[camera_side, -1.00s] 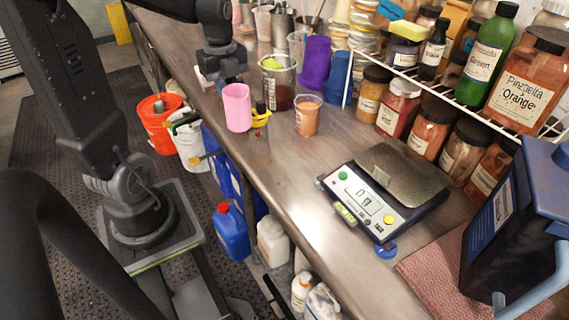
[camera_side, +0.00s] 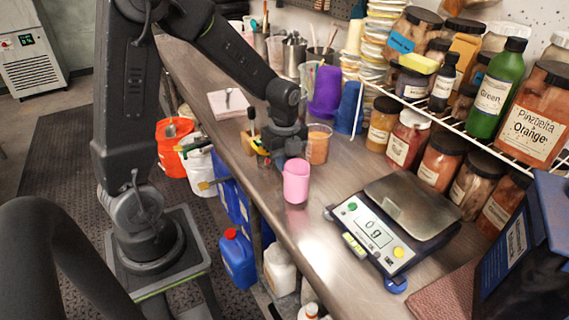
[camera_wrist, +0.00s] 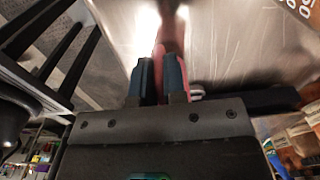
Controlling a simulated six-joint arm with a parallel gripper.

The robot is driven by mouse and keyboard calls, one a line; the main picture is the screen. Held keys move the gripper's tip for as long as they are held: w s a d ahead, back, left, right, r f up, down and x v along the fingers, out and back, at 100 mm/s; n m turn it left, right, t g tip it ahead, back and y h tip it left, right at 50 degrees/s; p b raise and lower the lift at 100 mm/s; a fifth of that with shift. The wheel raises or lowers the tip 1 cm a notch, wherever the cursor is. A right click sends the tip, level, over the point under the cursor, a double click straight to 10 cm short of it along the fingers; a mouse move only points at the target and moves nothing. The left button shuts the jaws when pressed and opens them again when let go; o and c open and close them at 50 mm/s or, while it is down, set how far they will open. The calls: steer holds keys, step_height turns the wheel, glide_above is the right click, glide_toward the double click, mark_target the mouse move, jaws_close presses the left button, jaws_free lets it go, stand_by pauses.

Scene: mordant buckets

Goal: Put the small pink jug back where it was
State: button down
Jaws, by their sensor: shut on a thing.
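The small pink jug (camera_side: 296,184) is upright in the side view, near the bench's front edge and left of the scale. My gripper (camera_side: 290,154) is shut on it from behind, near its upper part. I cannot tell whether the jug's base touches the bench. In the wrist view my gripper's two blue-grey fingers (camera_wrist: 160,72) are close together, and a strip of the pink jug (camera_wrist: 195,91) shows beside them. Most of the jug is hidden there.
A digital scale (camera_side: 375,235) reading 0 g stands to the right. A cup of orange liquid (camera_side: 318,148) is close behind the jug. Purple (camera_side: 325,92) and blue (camera_side: 348,108) cups stand farther back. Jars line the right side. Bare bench (camera_side: 285,235) lies in front of the jug.

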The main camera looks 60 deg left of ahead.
steer(key=shift+f, duration=0.6)
steer(key=shift+f, duration=0.15)
steer(key=c, duration=1.2)
jaws_free()
